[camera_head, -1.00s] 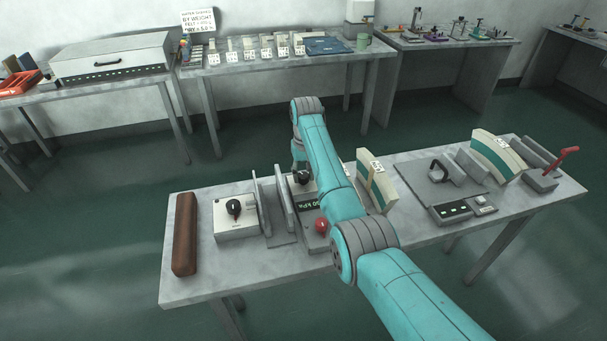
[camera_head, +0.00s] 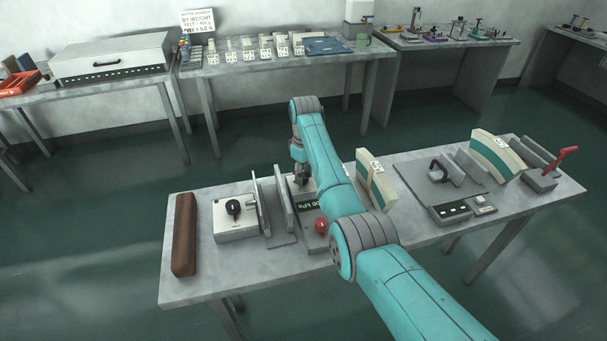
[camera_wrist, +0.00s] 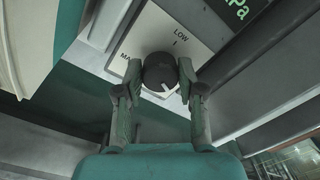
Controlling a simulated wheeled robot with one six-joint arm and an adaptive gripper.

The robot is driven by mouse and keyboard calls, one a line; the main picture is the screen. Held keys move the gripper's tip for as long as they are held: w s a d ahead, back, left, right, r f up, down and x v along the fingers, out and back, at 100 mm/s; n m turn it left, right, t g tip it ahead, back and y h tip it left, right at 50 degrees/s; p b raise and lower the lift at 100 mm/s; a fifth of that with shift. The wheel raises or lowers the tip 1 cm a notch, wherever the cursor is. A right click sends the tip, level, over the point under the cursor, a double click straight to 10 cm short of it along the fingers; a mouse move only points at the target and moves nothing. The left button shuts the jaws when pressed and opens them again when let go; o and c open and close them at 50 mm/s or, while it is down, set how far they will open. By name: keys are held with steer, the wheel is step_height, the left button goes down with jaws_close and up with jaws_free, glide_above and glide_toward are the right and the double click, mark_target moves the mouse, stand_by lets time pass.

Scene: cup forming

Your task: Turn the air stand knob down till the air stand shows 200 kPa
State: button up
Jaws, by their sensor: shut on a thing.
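The air stand (camera_head: 309,238) is on the near bench, partly behind my arm. Its green display (camera_head: 310,203) shows "kPa" after digits that end in zeros; the leading digit is hidden. The wrist view shows only the "Pa" end of the display (camera_wrist: 238,12). The black knob (camera_wrist: 160,76) sits on a white plate marked LOW and MAX, with a white pointer line toward the lower right. My gripper (camera_wrist: 159,68) is shut on the knob, one finger on each side. In the head view it is largely hidden by my arm.
A red button (camera_head: 320,226) is on the air stand's front. Upright grey plates (camera_head: 283,208) and a white box with a black knob (camera_head: 236,222) stand to its left. A cream and green curved block (camera_head: 376,180) is close on the right. A brown roll (camera_head: 185,235) lies at the left end.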

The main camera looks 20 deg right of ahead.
stand_by(0.5)
steer(key=o, duration=1.1)
steer(key=shift+o, duration=0.2)
steer(key=shift+r, duration=0.1)
step_height(320, 180, up, 12)
steer(key=shift+w, duration=0.15)
steer(key=shift+d, duration=0.1)
